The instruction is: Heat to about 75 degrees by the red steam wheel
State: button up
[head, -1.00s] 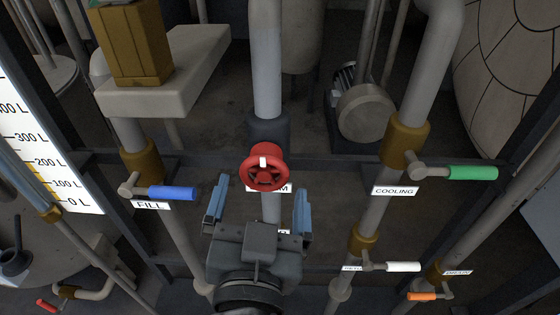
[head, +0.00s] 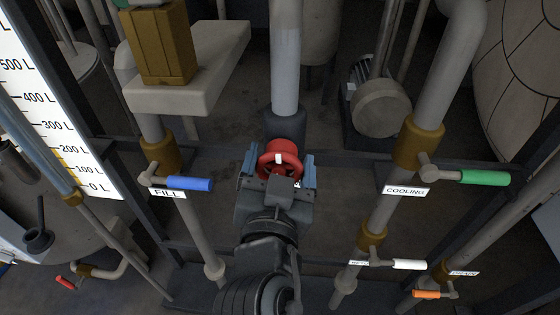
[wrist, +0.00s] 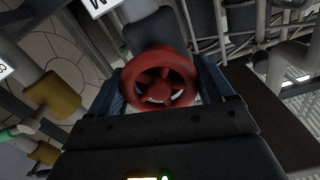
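The red steam wheel (head: 281,157) sits on a vertical grey pipe in the middle of the head view. A white mark shows at the top of its rim. My gripper (head: 280,170) is at the wheel, with one blue finger on each side of it. In the wrist view the red wheel (wrist: 160,78) fills the space between the two fingers (wrist: 160,85). The fingers are apart, and I cannot tell whether they touch the rim. The steam label behind the wheel is mostly hidden by my gripper.
A blue FILL lever (head: 188,183) is to the left and a green COOLING lever (head: 484,177) to the right. A white lever (head: 408,264) and an orange drain lever (head: 427,294) are lower right. A litre scale (head: 50,110) stands at the left.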

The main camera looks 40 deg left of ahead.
jog(key=c, duration=0.5)
jog(key=shift+n, duration=0.4)
jog(key=n, duration=0.3)
jog(key=shift+n, duration=0.4)
jog(key=shift+n+p, duration=0.55)
jog(key=shift+n, duration=2.05)
jog(key=shift+s+a, duration=0.1)
jog(key=o, duration=0.9)
jog(key=shift+o, duration=0.2)
